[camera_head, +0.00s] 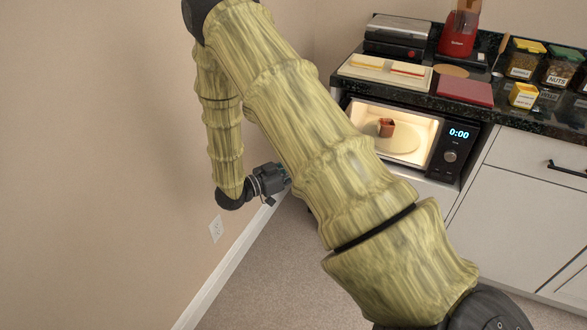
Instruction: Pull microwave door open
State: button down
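The microwave (453,152) is built in under the dark counter, right of my arm. Its panel reads 0:00 above a round knob. Its lit interior shows a reddish-brown mug (386,128) on a pale round plate. My arm hides the microwave's lower left part, and I cannot tell whether the door is shut or swung aside. My gripper (286,180) is left of and lower than the microwave, near the wall, pointing right and apart from the microwave's visible front. Its fingertips are mostly hidden behind my arm, so its opening is unclear.
The counter (545,118) holds a panini press (396,37), a board with sandwiches (360,71), a red blender (458,42) and several jars (524,60). White cabinets (520,205) stand below and to the right. The beige wall (110,150) is close on the left. The visible carpet is clear.

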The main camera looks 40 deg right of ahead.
jog(key=shift+w, duration=0.2)
jog(key=c, duration=1.5)
grip_release()
jog(key=a, duration=0.4)
jog(key=w+a, duration=0.1)
jog(key=a, duration=0.3)
jog(key=w+a, duration=0.1)
jog(key=a, duration=0.3)
jog(key=shift+d+f, duration=0.1)
